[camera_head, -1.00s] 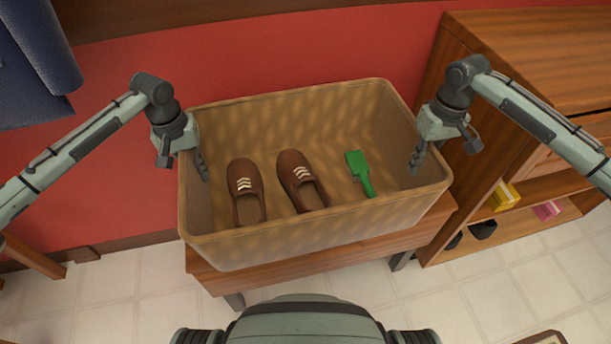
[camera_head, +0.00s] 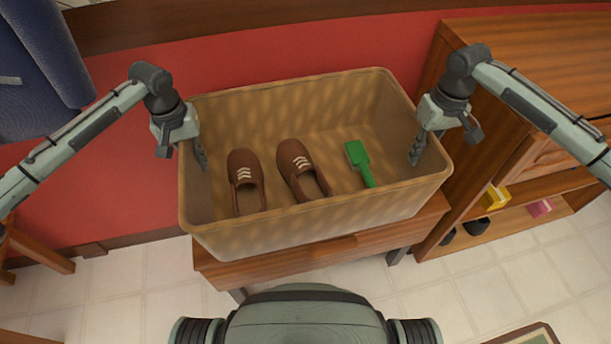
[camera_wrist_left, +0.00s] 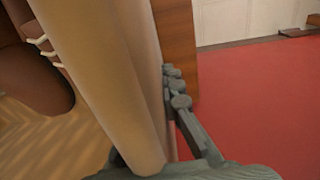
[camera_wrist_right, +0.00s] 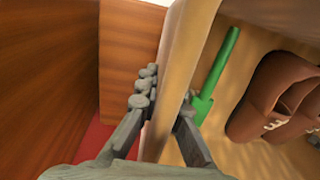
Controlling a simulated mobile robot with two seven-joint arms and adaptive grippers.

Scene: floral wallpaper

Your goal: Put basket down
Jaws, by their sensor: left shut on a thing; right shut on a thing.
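The tan basket (camera_head: 310,222) is held between my two arms, over a wooden bench (camera_head: 330,248) in the head view. It holds a pair of brown shoes (camera_head: 245,178) and a green brush-like item (camera_head: 358,158). My left gripper (camera_head: 198,152) is shut on the left wall, and my right gripper (camera_head: 416,150) on the right wall. Both wrist views show fingers on either side of a wall, at the left gripper (camera_wrist_left: 178,100) and the right gripper (camera_wrist_right: 165,110). Whether the basket's underside touches the bench is hidden.
A wooden cabinet (camera_head: 520,70) stands close at the right, with yellow (camera_head: 495,197) and pink (camera_head: 540,208) items on its low shelf. A blue chair (camera_head: 40,80) is at the left. A red wall (camera_head: 130,190) is behind.

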